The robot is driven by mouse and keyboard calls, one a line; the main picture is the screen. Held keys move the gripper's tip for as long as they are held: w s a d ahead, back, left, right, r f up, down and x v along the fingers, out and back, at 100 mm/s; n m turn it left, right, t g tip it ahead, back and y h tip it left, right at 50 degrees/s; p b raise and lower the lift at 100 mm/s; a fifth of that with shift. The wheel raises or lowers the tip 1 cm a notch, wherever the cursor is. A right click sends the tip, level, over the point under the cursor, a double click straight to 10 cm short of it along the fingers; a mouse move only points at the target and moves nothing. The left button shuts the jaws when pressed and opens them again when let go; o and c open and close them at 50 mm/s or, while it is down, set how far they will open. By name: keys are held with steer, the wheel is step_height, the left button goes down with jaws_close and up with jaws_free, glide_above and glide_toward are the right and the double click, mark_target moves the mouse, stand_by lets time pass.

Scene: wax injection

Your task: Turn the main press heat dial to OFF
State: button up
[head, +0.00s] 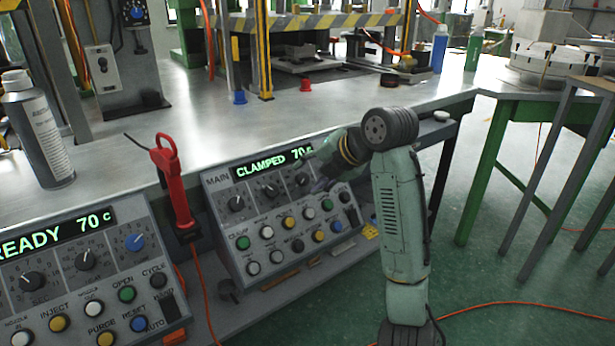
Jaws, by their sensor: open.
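The main press control panel (218,181) stands below the bench's front edge, its green display reading CLAMPED 70 C. A row of dark dials sits under the display: a left dial (236,203), a middle dial (270,190) and a right dial (302,178). Their small labels are too blurred to read, so I cannot tell which is the heat dial or its setting. My gripper (319,184) is open, reaching in from the right close to the right dial. I cannot tell whether it touches the panel. My wrist hides the panel's upper right corner.
A second panel (70,270) reading READY 70 C stands at the lower left. A red-handled tool (172,180) with an orange cord hangs between the panels. A spray can (38,135) stands on the metal bench (330,115).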

steer(key=v, duration=1)
steer(key=shift+f, duration=0.1)
